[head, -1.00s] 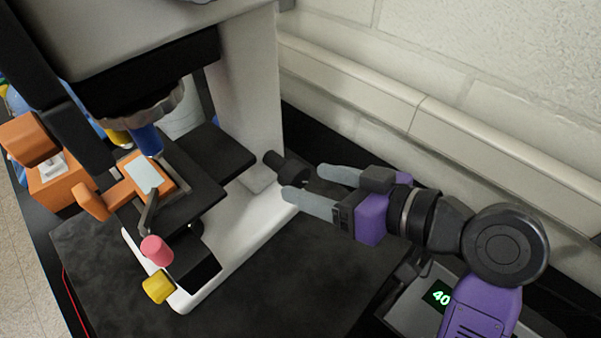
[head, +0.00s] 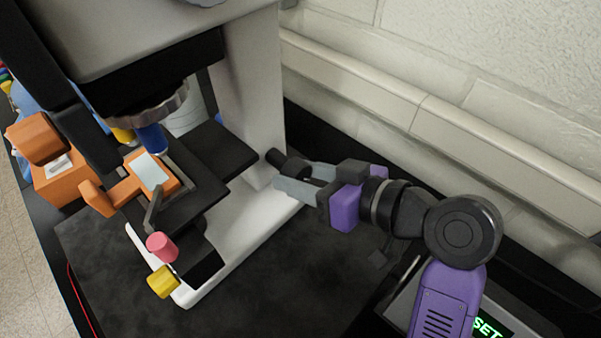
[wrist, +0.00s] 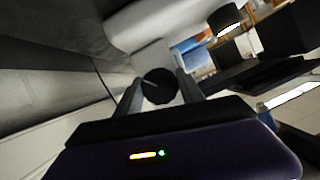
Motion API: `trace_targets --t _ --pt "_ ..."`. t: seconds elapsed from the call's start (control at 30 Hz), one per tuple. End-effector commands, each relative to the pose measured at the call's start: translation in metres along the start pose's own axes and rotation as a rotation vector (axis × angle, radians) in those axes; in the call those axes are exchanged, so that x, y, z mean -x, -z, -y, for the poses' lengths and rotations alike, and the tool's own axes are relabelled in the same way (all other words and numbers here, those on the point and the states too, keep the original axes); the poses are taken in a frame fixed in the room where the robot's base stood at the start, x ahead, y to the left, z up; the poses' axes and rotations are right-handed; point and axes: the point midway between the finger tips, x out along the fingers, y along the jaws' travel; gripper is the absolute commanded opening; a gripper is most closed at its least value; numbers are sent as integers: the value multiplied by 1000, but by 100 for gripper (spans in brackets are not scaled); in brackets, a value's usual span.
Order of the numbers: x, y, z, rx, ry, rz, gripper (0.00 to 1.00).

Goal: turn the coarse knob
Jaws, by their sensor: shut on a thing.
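The coarse knob (head: 288,165) is a black cylinder on the right side of the white microscope's (head: 245,110) base. It also shows in the wrist view as a dark round face (wrist: 158,87) with a pale line across it. My gripper (head: 293,178) has its two grey fingers on either side of the knob and is shut on it. In the wrist view the fingers (wrist: 157,92) flank the knob left and right. The knob's far side is hidden.
A pink knob (head: 162,247) and a yellow knob (head: 163,282) sit at the microscope's front. A device with a green display (head: 488,328) stands at lower right. The wall (head: 450,140) is close behind my arm.

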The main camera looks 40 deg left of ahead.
Motion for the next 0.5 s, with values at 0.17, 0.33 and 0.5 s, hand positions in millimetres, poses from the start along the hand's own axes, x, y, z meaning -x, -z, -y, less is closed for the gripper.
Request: trace_targets --t 0.17,0.33,0.5 --pt "2 3 0 -120 47 1 5" --pt "1 1 0 -194 79 0 5" --pt "1 0 0 -192 79 -1 5"
